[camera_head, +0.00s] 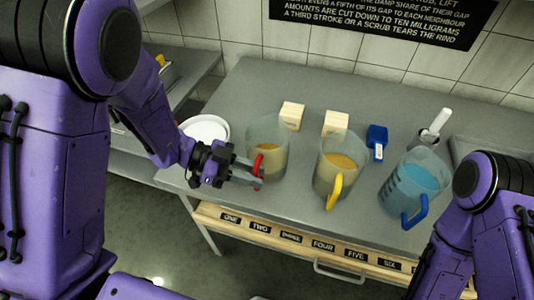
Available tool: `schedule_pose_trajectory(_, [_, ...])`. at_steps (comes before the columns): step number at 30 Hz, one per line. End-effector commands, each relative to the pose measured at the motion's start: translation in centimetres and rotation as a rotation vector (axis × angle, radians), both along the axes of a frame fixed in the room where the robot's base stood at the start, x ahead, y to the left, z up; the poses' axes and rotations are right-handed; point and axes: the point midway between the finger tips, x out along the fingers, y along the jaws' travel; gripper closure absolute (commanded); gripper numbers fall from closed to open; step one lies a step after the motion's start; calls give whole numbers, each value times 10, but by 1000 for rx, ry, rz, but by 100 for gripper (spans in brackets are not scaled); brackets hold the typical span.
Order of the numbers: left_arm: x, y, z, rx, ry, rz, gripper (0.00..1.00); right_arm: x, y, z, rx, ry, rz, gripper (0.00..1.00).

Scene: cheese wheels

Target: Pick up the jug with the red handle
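The clear jug with the red handle (270,137) stands upright on the grey table, with yellow-orange contents. Its red handle (257,160) faces front left. My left gripper (259,177) is at this handle, reaching in from the left, with its fingers around or right beside the lower part. The fingers partly hide the handle, and I cannot tell whether they press on it. To the right stand a clear jug with a yellow handle (325,165) and a jug with a blue handle and blue contents (407,187). My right gripper is out of view; only its arm shows at lower right.
Two pale blocks (291,115) (336,122) and a blue scoop-like item (376,137) lie behind the jugs. A white-handled tool stands in a container (430,136). White plates (206,128) are behind my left forearm. A numbered wooden strip (306,240) runs along the table front.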

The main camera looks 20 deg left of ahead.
Motion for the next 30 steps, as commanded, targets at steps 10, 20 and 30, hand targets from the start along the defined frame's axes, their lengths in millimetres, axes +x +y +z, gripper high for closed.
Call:
schedule_pose_trajectory(10, [5, -27, -9, -1, 0, 5, 73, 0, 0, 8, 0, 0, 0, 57])
schedule_pose_trajectory(20, [4, -26, -9, 0, 0, 6, 100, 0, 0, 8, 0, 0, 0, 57])
schedule_pose_trajectory(30, [5, -26, -9, 0, -1, 6, 100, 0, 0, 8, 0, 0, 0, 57])
